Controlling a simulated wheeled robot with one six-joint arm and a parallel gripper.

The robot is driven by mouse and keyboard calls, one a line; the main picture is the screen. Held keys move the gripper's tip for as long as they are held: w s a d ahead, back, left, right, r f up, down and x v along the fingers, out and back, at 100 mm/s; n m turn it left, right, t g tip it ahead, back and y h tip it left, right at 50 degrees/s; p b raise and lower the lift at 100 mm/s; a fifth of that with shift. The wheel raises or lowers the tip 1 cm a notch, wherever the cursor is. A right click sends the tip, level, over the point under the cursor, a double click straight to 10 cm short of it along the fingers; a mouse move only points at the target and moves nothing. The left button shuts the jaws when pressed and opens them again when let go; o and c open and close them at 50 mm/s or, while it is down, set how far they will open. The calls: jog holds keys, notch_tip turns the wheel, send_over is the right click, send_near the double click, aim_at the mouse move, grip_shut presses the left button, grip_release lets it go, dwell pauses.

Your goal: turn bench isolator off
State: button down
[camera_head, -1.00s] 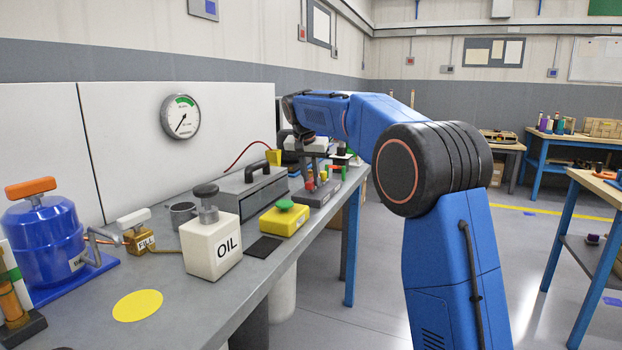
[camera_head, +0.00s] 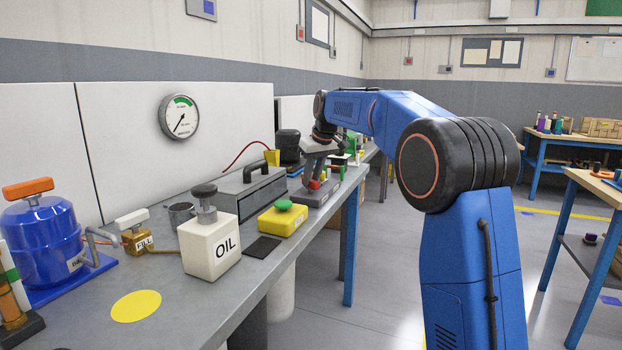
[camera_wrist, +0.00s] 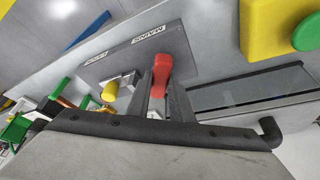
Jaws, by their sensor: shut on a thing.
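The isolator panel (camera_wrist: 120,55) is a grey plate with a label reading MAINS beside a red handle (camera_wrist: 162,68) and a second label too blurred to read. In the wrist view, my gripper (camera_wrist: 160,88) has its fingers on either side of the red handle and is shut on it. A yellow knob (camera_wrist: 109,92) and a green handle (camera_wrist: 60,87) stand to the left of the fingers. In the head view, my gripper (camera_head: 314,172) is down at the panel (camera_head: 328,196) on the bench, and its fingers partly hide the handles.
A grey box with a black handle (camera_head: 236,196) stands near the gripper. A yellow block with a green button (camera_head: 282,220), the OIL can (camera_head: 210,245) and a blue tank (camera_head: 42,240) are nearer along the bench. A black cylinder (camera_head: 288,146) stands behind.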

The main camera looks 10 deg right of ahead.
jog(key=n+y, duration=0.1)
jog(key=n, duration=0.2)
jog(key=n+g, duration=0.1)
jog(key=n, duration=0.2)
jog(key=shift+w+d+g+y, duration=0.1)
jog(key=shift+d+g+y, duration=0.1)
jog(key=shift+g+y, duration=0.15)
jog(key=shift+n, duration=0.4)
jog(key=c, duration=1.6)
grip_release()
jog(key=shift+r, duration=0.1)
jog(key=v, duration=1.7)
jog(key=shift+d, duration=0.2)
